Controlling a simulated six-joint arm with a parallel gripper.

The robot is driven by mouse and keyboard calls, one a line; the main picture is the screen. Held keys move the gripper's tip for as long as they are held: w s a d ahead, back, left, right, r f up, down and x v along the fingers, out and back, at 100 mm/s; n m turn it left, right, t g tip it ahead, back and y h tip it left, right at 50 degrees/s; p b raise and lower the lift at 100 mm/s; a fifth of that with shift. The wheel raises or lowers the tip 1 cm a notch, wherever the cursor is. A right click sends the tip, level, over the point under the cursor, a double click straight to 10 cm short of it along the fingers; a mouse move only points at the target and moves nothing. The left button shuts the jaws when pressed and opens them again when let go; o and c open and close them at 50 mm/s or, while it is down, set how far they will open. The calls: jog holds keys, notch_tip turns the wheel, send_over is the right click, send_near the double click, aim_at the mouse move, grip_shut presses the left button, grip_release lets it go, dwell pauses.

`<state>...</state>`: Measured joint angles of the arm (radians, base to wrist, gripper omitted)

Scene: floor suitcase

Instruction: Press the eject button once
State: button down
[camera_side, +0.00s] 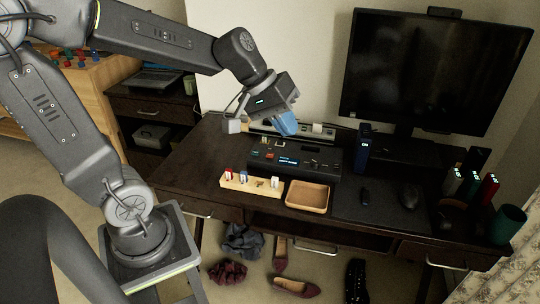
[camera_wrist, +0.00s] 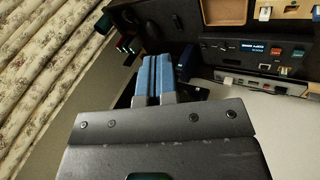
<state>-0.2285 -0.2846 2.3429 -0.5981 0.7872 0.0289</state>
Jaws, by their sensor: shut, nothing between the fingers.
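A dark device (camera_side: 295,155) with a small lit blue display (camera_side: 289,161) stands at the back middle of the dark desk. A red button (camera_side: 269,155) shows near its left end in the side view. In the wrist view the device (camera_wrist: 229,54) is at upper right, with an orange-red button (camera_wrist: 297,53) and a green one (camera_wrist: 282,71). I cannot read which is the eject button. My gripper (camera_side: 287,124), with blue fingers, is above the back of the device, apart from it. The fingers (camera_wrist: 153,78) are together and empty in the wrist view.
A wooden rack (camera_side: 250,184) with small sticks and a wooden tray (camera_side: 307,196) sit in front of the device. A dark blue upright box (camera_side: 363,149) is at its right. A monitor (camera_side: 435,70) stands behind, right. A strip (camera_wrist: 255,83) lies behind the device.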

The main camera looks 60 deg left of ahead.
jog(key=w+a+f+n+t, duration=0.1)
jog(key=w+a+f+n, duration=0.2)
jog(key=w+a+n, duration=0.4)
jog(key=n+t+y, duration=0.2)
jog(key=n+t, duration=0.1)
jog(key=n, duration=0.9)
send_over(270, 155)
notch_tip(270, 155, down, 16)
jog(key=shift+s+d, duration=0.1)
jog(key=shift+f, duration=4.35)
jog(key=shift+f, duration=0.4)
